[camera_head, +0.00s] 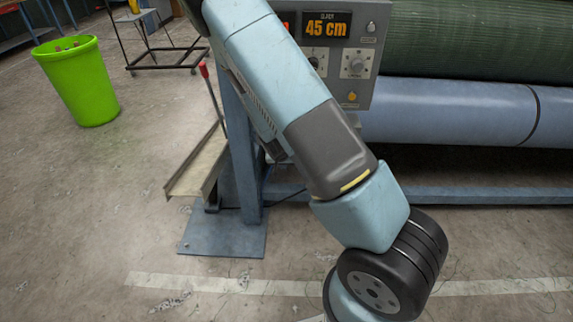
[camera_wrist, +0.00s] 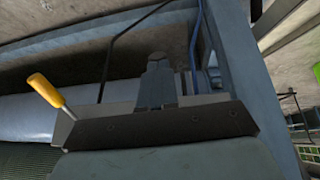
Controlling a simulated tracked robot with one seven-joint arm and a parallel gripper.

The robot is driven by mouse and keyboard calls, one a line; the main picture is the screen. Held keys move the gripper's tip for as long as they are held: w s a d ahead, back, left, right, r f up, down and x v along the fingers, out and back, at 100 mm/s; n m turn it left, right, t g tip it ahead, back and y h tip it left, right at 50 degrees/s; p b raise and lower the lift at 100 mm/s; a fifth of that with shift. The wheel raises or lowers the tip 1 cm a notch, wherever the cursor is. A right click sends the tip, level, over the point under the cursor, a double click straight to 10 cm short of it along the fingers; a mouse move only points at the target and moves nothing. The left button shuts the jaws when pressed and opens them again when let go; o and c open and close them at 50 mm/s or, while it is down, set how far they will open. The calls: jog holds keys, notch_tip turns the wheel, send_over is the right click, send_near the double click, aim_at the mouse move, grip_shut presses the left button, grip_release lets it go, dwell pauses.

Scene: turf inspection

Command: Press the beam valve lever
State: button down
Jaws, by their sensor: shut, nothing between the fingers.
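In the wrist view, a lever with a yellow-orange handle (camera_wrist: 45,91) stands at the left, its thin metal rod running down to the left end of a dark bolted plate. My gripper (camera_wrist: 155,62) seems to be the grey block at the centre, shut and empty, to the right of the yellow handle and apart from it. In the head view, a red-handled lever (camera_head: 204,72) stands left of the blue post, partly beside my arm. I cannot tell which lever is the beam valve lever. My gripper is outside the head view.
A control box (camera_head: 356,65) reading 45 cm hangs behind my arm. A green roll (camera_head: 480,40) and a blue roller (camera_head: 460,113) stretch to the right. A lime bin (camera_head: 82,85) stands on the left floor. The front floor is mostly clear.

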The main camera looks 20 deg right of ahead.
jog(key=shift+r, duration=0.1)
jog(key=s+a+r, duration=0.4)
jog(key=s+r, duration=0.4)
jog(key=s, duration=0.1)
jog(key=shift+a+r, duration=0.2)
jog(key=shift+r, duration=0.2)
dwell(0.7)
